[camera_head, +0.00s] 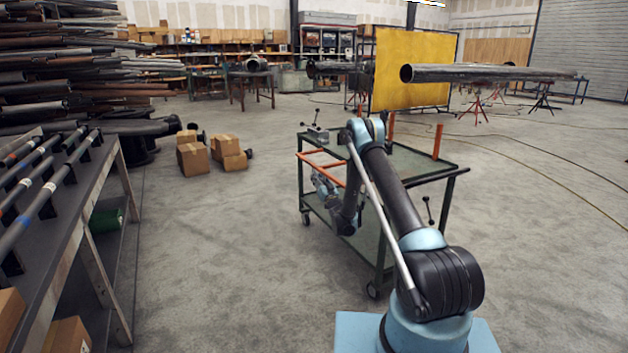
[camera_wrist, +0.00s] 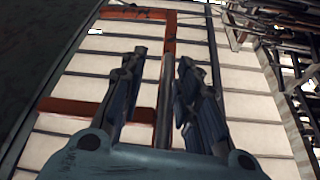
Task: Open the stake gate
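The stake gate (camera_head: 322,166) shows as orange-red bars at the left side of the green cart (camera_head: 408,186). In the wrist view, orange-red bars (camera_wrist: 132,13) of it cross above and to the left of my gripper (camera_wrist: 160,75). My gripper also shows in the head view (camera_head: 324,186), low beside the cart's left side, just below the gate's bars. Its two fingers are apart. A grey upright bar (camera_wrist: 165,95) shows between them; I cannot tell whether they touch it. My arm hides part of the cart and perhaps some of the gate.
Orange posts (camera_head: 438,141) stand at the cart's far right. A levered tool (camera_head: 316,131) sits at its far left corner. A long pipe (camera_head: 490,74) lies behind it. Cardboard boxes (camera_head: 193,158) and a pipe rack (camera_head: 60,180) stand left. The floor between is clear.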

